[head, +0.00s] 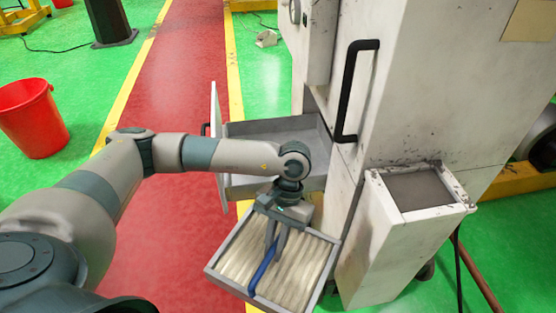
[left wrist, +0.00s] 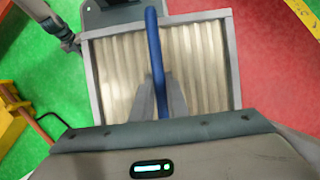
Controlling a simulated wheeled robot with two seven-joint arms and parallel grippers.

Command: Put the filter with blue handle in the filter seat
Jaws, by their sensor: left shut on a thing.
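The filter is a square grey frame with a cream pleated panel (head: 305,262) and a blue handle (head: 261,272). My left gripper (head: 270,248) is shut on the blue handle and holds the filter tilted, in front of the white machine. In the left wrist view the pleated panel (left wrist: 205,60) and the blue handle (left wrist: 155,45) show, with the fingers on both sides of the handle. An open drawer (head: 285,128) in the machine, with a grey interior, looks like the filter seat. It lies beyond the filter, partly hidden by my left arm. My right gripper is not in view.
The white machine (head: 400,100) has a black vertical handle (head: 353,90). A white box with a dark recessed top (head: 420,188) juts out at right. The drawer's white front panel (head: 216,115) stands upright at left. A red bucket (head: 33,118) stands far left. The red walkway (head: 180,80) is clear.

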